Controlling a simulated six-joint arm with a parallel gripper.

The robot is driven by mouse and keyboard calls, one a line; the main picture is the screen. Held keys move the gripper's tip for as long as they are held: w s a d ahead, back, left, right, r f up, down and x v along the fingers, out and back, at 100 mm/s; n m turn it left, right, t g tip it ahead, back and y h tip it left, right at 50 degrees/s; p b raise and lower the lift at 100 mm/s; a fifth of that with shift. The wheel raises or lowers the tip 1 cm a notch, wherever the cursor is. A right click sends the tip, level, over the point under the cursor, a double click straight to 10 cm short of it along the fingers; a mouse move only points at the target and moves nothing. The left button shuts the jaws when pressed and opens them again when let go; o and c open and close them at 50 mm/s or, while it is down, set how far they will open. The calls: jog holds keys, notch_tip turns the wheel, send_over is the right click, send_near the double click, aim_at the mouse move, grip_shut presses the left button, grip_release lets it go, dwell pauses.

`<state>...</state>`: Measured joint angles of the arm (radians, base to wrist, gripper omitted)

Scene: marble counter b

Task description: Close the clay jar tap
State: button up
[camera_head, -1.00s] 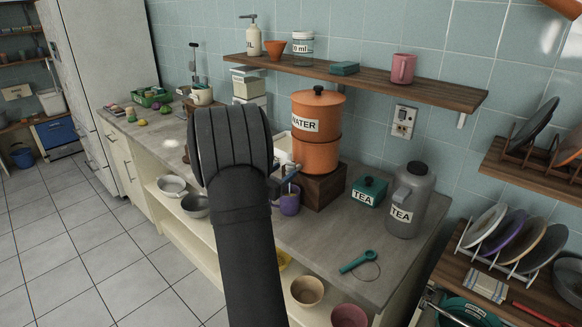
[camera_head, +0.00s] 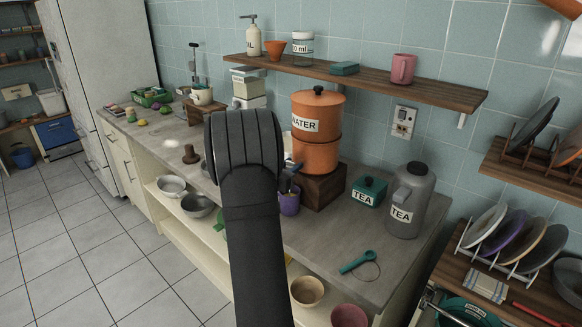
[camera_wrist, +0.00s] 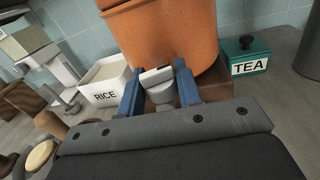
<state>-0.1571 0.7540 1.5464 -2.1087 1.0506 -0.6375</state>
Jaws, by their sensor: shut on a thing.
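The orange clay jar (camera_head: 316,157), labelled WATER, stands on a dark wooden block (camera_head: 322,187) on the counter. Its lower part also fills the top of the wrist view (camera_wrist: 165,35). The pale tap (camera_wrist: 162,96) sticks out from the jar's front, low down. My gripper (camera_wrist: 159,71) has its two blue fingers on either side of the tap's whitish handle (camera_wrist: 156,76) and is shut on it. In the head view my wrist hides the tap, and only a bit of the blue fingers (camera_head: 291,178) shows beside the jar. A purple mug (camera_head: 290,204) stands below the tap.
A white RICE box (camera_wrist: 104,84) stands left of the jar. The green TEA tin (camera_head: 369,191) and grey TEA flask (camera_head: 409,203) stand to its right. A teal scoop (camera_head: 360,262) lies near the front edge. A wooden shelf (camera_head: 430,86) runs above.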

jog(key=shift+m+g+h, duration=1.8)
jog(key=shift+m+g, duration=0.1)
jog(key=shift+g, duration=0.2)
jog(key=shift+d, duration=0.1)
jog(key=o, duration=0.9)
jog(key=v, duration=1.7)
jog(key=shift+s+a+f, duration=0.1)
jog(key=shift+a, duration=0.15)
